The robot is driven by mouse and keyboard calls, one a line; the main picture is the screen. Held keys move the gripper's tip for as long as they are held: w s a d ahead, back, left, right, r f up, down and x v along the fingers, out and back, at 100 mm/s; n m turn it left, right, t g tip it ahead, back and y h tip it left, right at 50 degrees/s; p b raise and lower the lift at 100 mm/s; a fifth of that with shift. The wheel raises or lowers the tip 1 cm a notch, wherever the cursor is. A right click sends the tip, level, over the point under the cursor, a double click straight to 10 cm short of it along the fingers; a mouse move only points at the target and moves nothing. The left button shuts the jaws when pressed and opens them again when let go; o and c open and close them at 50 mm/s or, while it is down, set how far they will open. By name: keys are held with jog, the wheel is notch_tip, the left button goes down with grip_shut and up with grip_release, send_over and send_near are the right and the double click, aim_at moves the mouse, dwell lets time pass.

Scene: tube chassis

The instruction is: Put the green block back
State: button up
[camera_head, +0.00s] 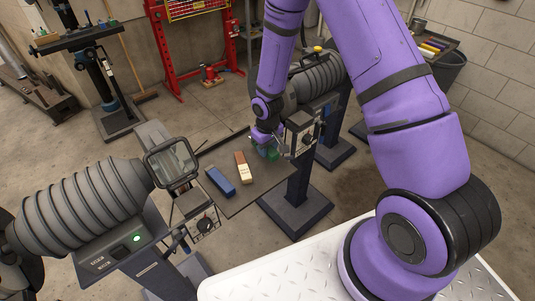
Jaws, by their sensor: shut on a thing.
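My purple arm reaches from the right side down to a small dark tray (232,207) between two grey machines. My gripper (262,143) is at the tray's far right end, shut on the green block (272,153). Only a small part of the green block shows; my gripper and the machine beside it hide the rest. I cannot tell if the block touches the tray. A blue block (220,181) and a block in orange-brown and cream (243,168) lie on the tray to the left of my gripper.
A ribbed grey machine with a square clear window (172,160) stands at the left of the tray. Another ribbed machine (318,78) stands close behind my gripper on the right. A white tread-plate surface (275,280) is in front. A red frame (200,50) stands at the back.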

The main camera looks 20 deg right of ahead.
jog(key=shift+f, duration=1.45)
jog(key=shift+f, duration=0.15)
jog(key=o, duration=0.9)
jog(key=shift+o, duration=0.2)
